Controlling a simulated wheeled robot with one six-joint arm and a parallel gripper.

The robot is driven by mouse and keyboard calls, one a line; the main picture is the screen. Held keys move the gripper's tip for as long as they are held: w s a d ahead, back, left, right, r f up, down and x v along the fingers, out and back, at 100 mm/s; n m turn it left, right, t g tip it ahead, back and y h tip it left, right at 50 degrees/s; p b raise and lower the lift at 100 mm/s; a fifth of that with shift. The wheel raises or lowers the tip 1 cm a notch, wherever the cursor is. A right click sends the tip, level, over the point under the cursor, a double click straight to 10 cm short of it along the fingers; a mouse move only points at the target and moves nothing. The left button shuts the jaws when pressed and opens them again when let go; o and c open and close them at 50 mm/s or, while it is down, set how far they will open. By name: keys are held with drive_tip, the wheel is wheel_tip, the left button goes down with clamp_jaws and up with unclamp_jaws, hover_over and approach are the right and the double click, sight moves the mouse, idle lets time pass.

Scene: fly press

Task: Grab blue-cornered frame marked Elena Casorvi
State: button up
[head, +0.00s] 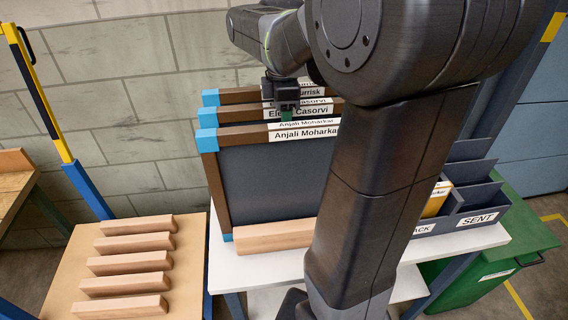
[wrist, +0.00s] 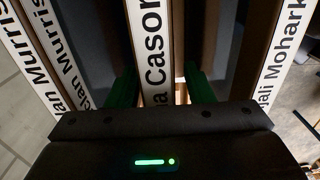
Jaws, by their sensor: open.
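The frame marked Elena Casorvi (head: 240,114) has a brown rail and a blue corner, and stands upright as the middle of three frames in the head view. Its label is partly covered by my gripper (head: 287,114). In the wrist view the same frame (wrist: 155,45) shows "a Casor" and runs between the green fingers of my gripper (wrist: 162,88). The fingers are open, one on each side of its top rail, with gaps visible. The Anjali Moharkar frame (head: 265,180) stands in front. A frame ending in "urrisk" (head: 238,96) stands behind.
A wooden bar (head: 270,237) lies before the frames on the white table (head: 265,270). Several wooden bars (head: 130,262) lie on the left table. A grey sorter marked SENT (head: 480,215) stands right. My arm hides the frames' right ends.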

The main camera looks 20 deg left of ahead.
drive_tip(key=shift+f, duration=0.15)
clamp_jaws()
idle(1.4)
